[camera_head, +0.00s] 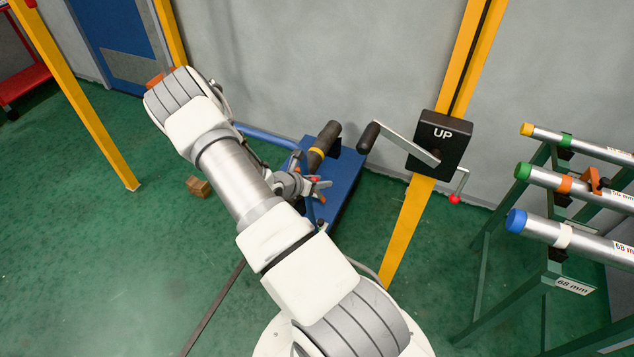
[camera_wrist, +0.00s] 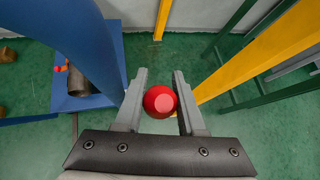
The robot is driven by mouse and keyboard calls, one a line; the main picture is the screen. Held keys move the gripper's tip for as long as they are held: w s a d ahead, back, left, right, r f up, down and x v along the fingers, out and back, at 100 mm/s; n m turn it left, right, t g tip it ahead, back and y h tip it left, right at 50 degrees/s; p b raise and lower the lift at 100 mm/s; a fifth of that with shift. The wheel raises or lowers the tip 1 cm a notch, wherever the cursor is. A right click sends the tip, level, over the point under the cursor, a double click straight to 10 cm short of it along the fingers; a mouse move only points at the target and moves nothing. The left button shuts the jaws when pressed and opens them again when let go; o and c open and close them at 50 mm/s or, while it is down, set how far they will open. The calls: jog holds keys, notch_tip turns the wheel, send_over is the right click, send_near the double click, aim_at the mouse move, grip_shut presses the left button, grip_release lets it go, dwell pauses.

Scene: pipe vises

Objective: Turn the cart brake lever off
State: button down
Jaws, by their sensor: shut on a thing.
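The brake lever shows in the wrist view as a round red knob (camera_wrist: 160,103) between the two grey fingers of my gripper (camera_wrist: 159,80), which is shut on it. The rest of the lever is hidden below the knob. In the head view my gripper (camera_head: 318,190) is at the near side of the blue cart (camera_head: 345,174), low down, with small red parts beside it. My arm hides part of the cart there. A thick blue bar of the cart (camera_wrist: 75,45) runs close along the left of my gripper in the wrist view.
A dark pipe with a yellow band (camera_head: 318,151) lies on the cart. To its right, a yellow post carries a black UP box (camera_head: 440,140) with a crank and a red-tipped small lever (camera_head: 455,197). A green rack (camera_head: 540,225) holds pipes at right. A wooden block (camera_head: 199,187) lies on the floor.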

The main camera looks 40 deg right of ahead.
jog(key=shift+w+d+r+y+p, duration=0.1)
jog(key=shift+w+d+y+p, duration=0.15)
jog(key=shift+d+y, duration=0.25)
jog(key=c, duration=0.5)
grip_release()
jog(key=shift+a, duration=0.1)
